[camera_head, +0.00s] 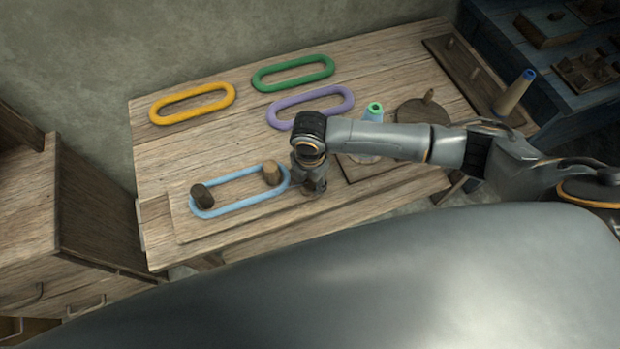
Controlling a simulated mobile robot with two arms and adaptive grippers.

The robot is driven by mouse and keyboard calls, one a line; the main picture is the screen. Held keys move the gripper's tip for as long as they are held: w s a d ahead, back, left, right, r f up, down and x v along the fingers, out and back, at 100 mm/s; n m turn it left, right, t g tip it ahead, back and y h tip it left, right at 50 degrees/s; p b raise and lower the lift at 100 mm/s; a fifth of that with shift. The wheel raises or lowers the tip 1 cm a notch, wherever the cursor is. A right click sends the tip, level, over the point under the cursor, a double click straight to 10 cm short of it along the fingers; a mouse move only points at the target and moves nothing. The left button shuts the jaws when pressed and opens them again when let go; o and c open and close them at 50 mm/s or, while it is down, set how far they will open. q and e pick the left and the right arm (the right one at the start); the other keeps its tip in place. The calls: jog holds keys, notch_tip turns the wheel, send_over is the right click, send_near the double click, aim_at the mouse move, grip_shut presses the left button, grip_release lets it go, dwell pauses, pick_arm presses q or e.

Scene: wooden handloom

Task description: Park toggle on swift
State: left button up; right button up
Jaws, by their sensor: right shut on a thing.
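A light blue oval loop (236,204) lies around two brown wooden posts, a left post (202,196) and a right post (271,173). The posts stand on a flat wooden board (205,228) at the table's front left. I take the board with posts to be the swift; no part is clearly marked as the toggle. My right gripper (303,186) points down at the loop's right end, just right of the right post. It is shut on the loop there, and its fingers hide the grip point. My left gripper is not in view.
Yellow (192,103), green (293,73) and purple (310,107) loops lie flat at the back of the table (215,145). A green-topped cone (374,112) is partly behind my right arm. A round wooden disc (422,111) and a blue-tipped cone (513,93) stand farther right.

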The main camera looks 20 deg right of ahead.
jog(key=o, duration=0.9)
jog(key=shift+f, duration=0.3)
jog(key=shift+o, duration=1.2)
jog(key=shift+w+a, duration=0.1)
jog(key=shift+w, duration=0.05)
notch_tip(320, 180, up, 12)
